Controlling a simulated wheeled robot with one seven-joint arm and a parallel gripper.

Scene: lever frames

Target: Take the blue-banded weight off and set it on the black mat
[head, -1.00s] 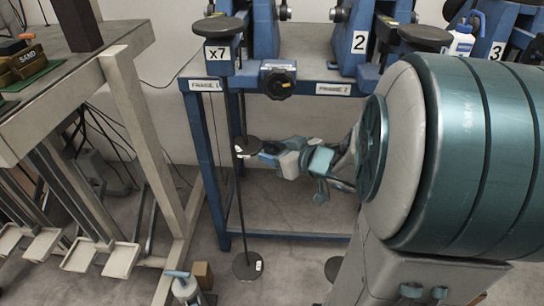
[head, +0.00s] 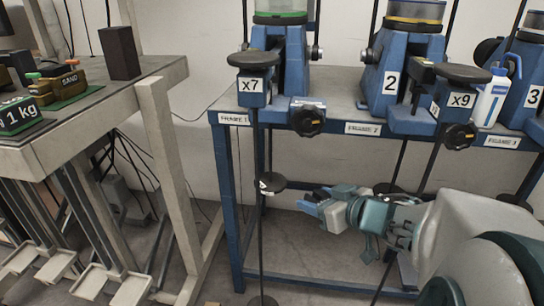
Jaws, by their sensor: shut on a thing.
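My gripper (head: 310,206) is low in front of the blue lever stand, its blue fingertips pointing left. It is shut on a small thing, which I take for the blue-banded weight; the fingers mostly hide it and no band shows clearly. A black pan (head: 271,182) on a thin rod hangs under Frame 1, just left of my fingertips and apart from them. No weight shows on top of this pan. I cannot make out a black mat in this view.
The blue stand (head: 346,128) carries Frames 1, 2 and 3, with thin rods hanging below. A floor gap separates bench and stand.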

